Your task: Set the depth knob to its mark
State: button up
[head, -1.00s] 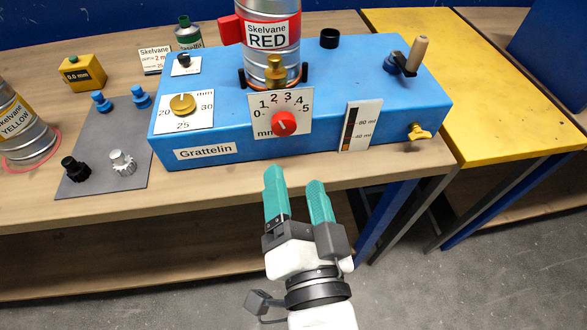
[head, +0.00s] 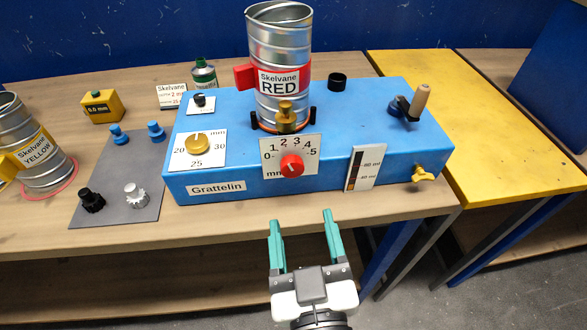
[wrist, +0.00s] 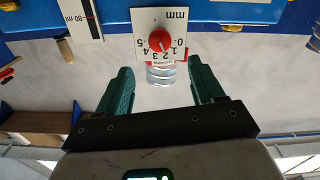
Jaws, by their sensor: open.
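The red knob (head: 291,166) sits on a white plate marked 0 to 5 and mm, on the front of the blue Grattelin machine (head: 330,180). It also shows in the wrist view (wrist: 160,41), upside down. Its white pointer is too small to read surely. A card (head: 171,96) at the back left reads Skelvane and what looks like 2 mm. My gripper (head: 302,219) is open and empty, below and in front of the knob, not touching it. In the wrist view, the knob lies between and beyond the two green fingers (wrist: 160,70).
A gold 20-30 mm dial (head: 197,144) is left of the knob. The RED can (head: 279,60) stands behind it. A narrow gauge plate (head: 364,168) and yellow wing knob (head: 424,173) are to the right. Small knobs lie on a grey mat (head: 118,180). The space before the machine is clear.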

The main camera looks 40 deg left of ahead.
aim_at(293, 171)
jog(key=x, duration=1)
jog(key=shift+w+a+p, duration=0.2)
jog(key=shift+a+p, duration=0.05)
jog(key=shift+p, duration=0.15)
jog(key=shift+c, duration=0.4)
jog(key=c, duration=1)
jog(key=shift+m+b, duration=0.3)
jog(key=shift+m, duration=0.3)
jog(key=o, duration=1.1)
jog(key=v, duration=1)
jog(key=shift+s+d+b, duration=0.25)
jog(key=shift+d+b, duration=0.05)
jog(key=shift+b, duration=0.1)
